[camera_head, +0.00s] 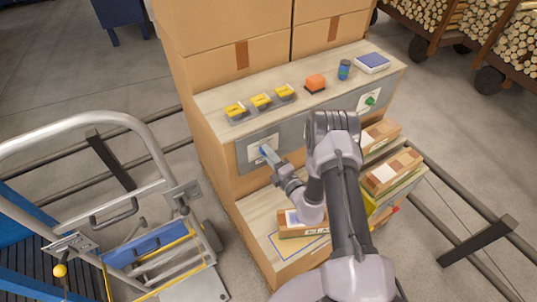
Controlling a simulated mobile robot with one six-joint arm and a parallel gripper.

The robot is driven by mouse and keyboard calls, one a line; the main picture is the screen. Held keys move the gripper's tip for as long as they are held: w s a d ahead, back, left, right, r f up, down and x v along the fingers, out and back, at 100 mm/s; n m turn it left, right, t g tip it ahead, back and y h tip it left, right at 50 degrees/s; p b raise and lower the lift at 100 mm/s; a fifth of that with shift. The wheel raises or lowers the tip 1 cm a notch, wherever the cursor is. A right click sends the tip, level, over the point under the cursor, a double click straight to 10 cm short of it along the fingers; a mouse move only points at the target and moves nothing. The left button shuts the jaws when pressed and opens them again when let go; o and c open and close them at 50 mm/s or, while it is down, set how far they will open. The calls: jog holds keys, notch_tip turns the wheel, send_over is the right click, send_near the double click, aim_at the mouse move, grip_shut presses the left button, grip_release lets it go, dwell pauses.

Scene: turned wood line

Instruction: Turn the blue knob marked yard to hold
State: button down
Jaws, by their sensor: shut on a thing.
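The blue knob (264,150) sits on a pale plate at the left end of the grey panel (300,137) on the front of the wooden bench. My gripper (268,154) reaches it from the lower right and is shut on it. The jaws cover part of the knob, so its pointer and the marks around it cannot be read. A green knob (370,100) on its own pale plate is at the right end of the same panel, apart from my gripper.
The bench top (215,103) holds yellow items in grey trays, an orange item (315,82), a blue can (344,69) and a blue-topped box (372,62). Cardboard boxes (220,40) stand behind. A hand truck (150,190) stands at left. Wooden blocks (390,172) lie lower right.

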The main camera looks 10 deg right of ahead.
jog(key=c, duration=1)
grip_release()
jog(key=p+v, duration=0.2)
jog(key=v, duration=1.5)
jog(key=shift+s+p, duration=0.2)
jog(key=shift+p, duration=0.15)
jog(key=shift+r, duration=0.1)
